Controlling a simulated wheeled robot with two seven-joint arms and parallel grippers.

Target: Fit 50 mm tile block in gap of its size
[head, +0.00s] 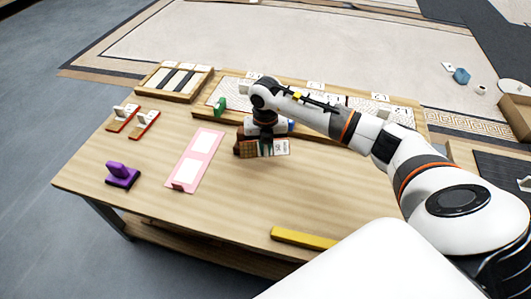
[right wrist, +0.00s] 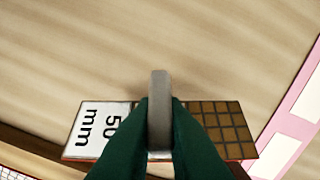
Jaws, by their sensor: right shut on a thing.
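The 50 mm tile block (head: 275,149) has a white face printed "50 mm" and a brown tiled face. In the right wrist view, the block (right wrist: 222,130) has an upright grey handle between its two faces. My right gripper (right wrist: 160,118) has dark green fingers shut on that handle. In the head view my right gripper (head: 264,138) holds the block over the table, in front of the mosaic panel (head: 212,117). The panel has a wooden frame and a pale patterned surface. My arm covers part of it, and its gaps are too small to tell. My left gripper is out of view.
A pink strip (head: 207,153) lies left of the block. A purple piece (head: 122,174), red-based pieces (head: 144,124) and a slotted wooden tray (head: 183,97) stand further left. A green piece (head: 219,104) stands at the panel's left end. A yellow bar (head: 303,239) lies at the front edge.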

